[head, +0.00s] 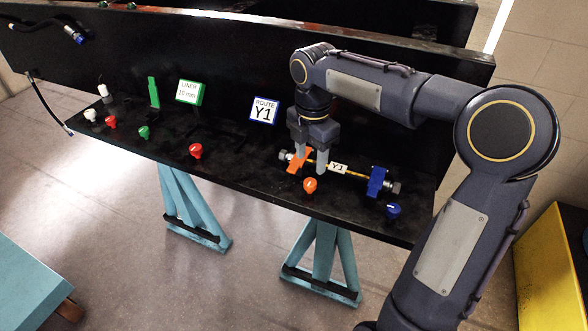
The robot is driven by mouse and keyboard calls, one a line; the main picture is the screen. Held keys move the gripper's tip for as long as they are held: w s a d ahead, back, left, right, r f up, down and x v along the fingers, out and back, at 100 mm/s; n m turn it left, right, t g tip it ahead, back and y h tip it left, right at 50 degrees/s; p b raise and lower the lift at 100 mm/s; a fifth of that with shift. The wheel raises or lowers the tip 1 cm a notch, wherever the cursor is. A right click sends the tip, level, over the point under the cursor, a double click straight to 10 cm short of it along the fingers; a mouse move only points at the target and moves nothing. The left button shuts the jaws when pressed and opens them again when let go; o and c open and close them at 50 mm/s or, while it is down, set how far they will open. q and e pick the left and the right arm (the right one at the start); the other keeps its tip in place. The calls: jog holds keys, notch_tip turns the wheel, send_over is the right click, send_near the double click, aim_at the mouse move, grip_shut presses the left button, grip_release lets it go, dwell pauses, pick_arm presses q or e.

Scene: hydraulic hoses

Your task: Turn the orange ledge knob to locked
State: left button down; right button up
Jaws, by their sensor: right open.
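The orange ledge knob (309,185) sits near the front edge of the black ledge (245,172), right of the middle, with a small pale mark on top. I cannot read its locked or unlocked setting. My right gripper (310,163) points down just behind the knob in the picture, its two grey fingers apart and nothing clearly between them. The fingers overlap an orange clamp (295,164) at the left end of a yellow hose (351,173) tagged Y1. I cannot tell whether they touch the clamp. My left gripper is out of view.
A blue clamp (376,181) holds the hose's right end, with a blue knob (393,210) in front. Red (196,150) and green (144,132) knobs stand farther left. A ROUTE Y1 sign (264,110) stands behind. The ledge left of my gripper is mostly clear.

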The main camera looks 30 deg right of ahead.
aim_at(310, 182)
notch_tip(310, 182, down, 7)
jog(key=shift+s, duration=0.1)
dwell(0.3)
jog(key=c, duration=1)
